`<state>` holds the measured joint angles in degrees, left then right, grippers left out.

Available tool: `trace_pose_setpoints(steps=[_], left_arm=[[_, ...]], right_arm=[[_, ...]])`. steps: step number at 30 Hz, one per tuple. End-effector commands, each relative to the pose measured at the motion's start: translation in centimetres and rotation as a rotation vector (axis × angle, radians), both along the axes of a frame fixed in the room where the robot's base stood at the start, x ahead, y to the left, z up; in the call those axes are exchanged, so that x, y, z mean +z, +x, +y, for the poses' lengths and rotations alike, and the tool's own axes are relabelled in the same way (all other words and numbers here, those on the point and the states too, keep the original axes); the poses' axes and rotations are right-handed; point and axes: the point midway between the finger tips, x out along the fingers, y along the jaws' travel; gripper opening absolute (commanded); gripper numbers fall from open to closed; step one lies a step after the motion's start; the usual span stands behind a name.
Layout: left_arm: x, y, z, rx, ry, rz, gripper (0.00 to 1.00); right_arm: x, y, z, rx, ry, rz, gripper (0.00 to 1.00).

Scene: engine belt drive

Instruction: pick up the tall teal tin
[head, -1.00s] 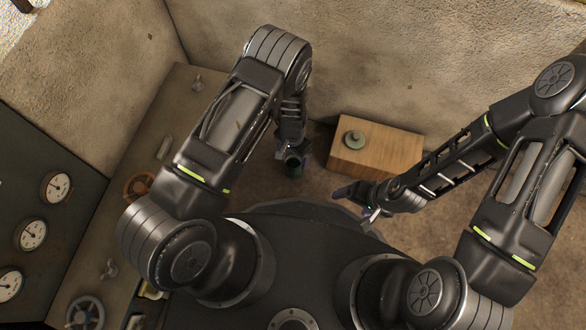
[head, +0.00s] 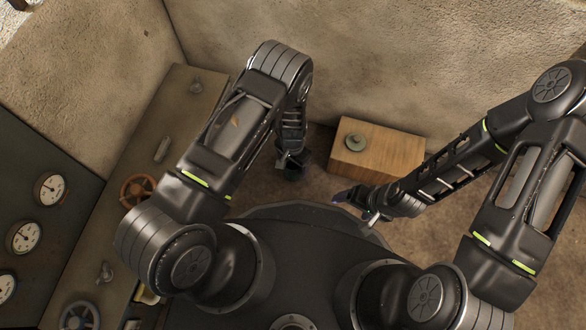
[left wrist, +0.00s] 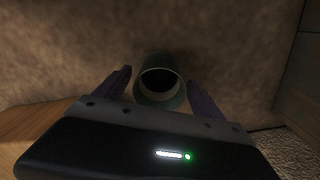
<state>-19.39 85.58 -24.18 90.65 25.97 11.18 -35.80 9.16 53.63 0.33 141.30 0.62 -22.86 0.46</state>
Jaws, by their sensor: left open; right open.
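The teal tin (left wrist: 160,82) shows in the left wrist view as a round, open-topped can with a pale rim and dark inside. It stands between the two purple-grey fingers of my left gripper (left wrist: 158,76), which are open with a gap on each side of it. In the head view my left gripper (head: 293,170) points down to the floor beside the wooden box; the tin is mostly hidden or too dark to make out there. My right gripper (head: 355,205) is open and empty in front of the box.
A wooden box (head: 395,152) stands near the wall with a small round green object (head: 354,142) on top. A bench with a red-brown handwheel (head: 138,190) and a gauge panel (head: 30,215) lie to the left. Brown floor is bare around the box.

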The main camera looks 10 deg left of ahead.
Motion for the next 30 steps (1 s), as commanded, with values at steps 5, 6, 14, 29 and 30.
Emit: trace_pose_setpoints(steps=[5,6,14,29,30], left_arm=[[-3.1,-0.1,0.0,0.001,0.000,0.000,0.79],[-3.4,-0.1,0.0,-0.001,0.000,0.000,0.79],[-3.5,-0.1,-0.1,-0.001,0.000,0.000,0.79],[-3.5,-0.2,-0.1,-0.001,0.000,0.000,0.71],[-3.5,-0.1,-0.1,-0.001,0.000,0.000,0.68]], right_arm=[[-1.9,0.3,0.0,-0.004,0.000,-0.005,0.81],[-2.0,0.3,0.0,-0.004,0.000,-0.006,0.81],[-1.9,0.3,0.0,-0.004,0.001,-0.006,0.81],[-1.9,0.3,0.0,-0.004,0.000,-0.005,0.81],[-1.9,0.3,0.0,-0.004,0.000,-0.005,0.81]])
